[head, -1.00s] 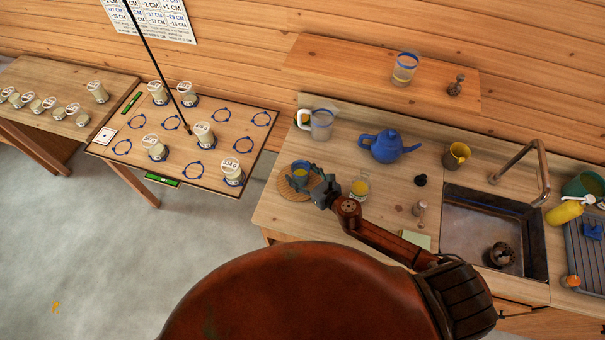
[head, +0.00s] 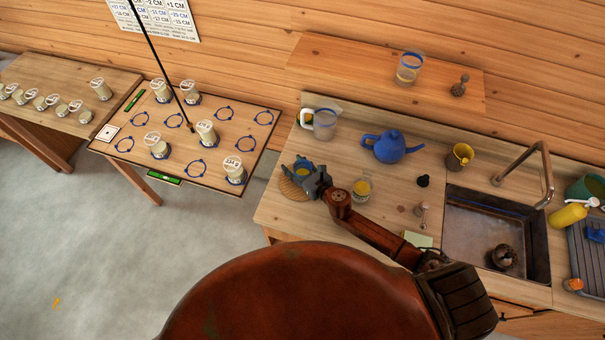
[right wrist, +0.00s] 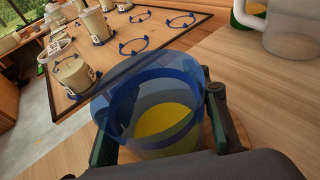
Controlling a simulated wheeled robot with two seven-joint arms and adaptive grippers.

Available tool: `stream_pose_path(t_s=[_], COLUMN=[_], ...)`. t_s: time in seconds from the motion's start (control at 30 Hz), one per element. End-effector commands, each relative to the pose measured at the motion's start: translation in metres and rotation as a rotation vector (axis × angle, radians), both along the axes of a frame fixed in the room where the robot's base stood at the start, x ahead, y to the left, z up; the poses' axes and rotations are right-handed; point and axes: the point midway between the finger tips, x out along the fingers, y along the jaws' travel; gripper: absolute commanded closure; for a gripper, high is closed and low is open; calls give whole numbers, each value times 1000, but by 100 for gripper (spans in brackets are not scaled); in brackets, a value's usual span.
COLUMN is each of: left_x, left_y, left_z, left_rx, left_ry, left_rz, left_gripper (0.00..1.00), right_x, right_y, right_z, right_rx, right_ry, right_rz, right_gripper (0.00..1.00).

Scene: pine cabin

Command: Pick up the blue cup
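The blue cup (head: 301,167) is see-through with a blue rim and yellow contents. It is at the left end of the counter, over a round woven coaster (head: 292,191). My right gripper (head: 306,174) is around it, and its fingers cover part of the cup in the head view. In the right wrist view the cup (right wrist: 150,105) fills the space between the fingers of the right gripper (right wrist: 160,130), one against each side. I cannot tell whether its base is clear of the coaster. My left gripper is not in view.
A glass with yellow contents (head: 362,187) stands just right of the gripper. A clear pitcher (head: 322,124) and a blue teapot (head: 392,147) stand behind. The sink (head: 490,230) is to the right. A table with several jars (head: 205,134) stands left, across a gap.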

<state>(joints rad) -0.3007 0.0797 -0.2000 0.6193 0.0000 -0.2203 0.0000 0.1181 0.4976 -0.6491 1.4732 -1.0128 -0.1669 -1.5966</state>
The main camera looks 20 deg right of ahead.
Motion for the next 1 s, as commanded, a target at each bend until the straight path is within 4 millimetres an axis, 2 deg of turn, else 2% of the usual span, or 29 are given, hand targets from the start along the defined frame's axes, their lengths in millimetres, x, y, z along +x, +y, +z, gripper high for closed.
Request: stream_pose_path(t_s=[0.07, 0.5, 1.0], left_x=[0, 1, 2], left_y=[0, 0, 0], left_z=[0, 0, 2], left_rx=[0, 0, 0], left_ry=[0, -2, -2], left_rz=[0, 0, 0], left_gripper=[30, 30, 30], right_x=[0, 0, 0], right_y=[0, 0, 0], right_z=[0, 0, 4], right_rx=[0, 0, 0], right_ry=[0, 0, -2], right_rz=[0, 0, 1], right_gripper=[65, 94, 96])
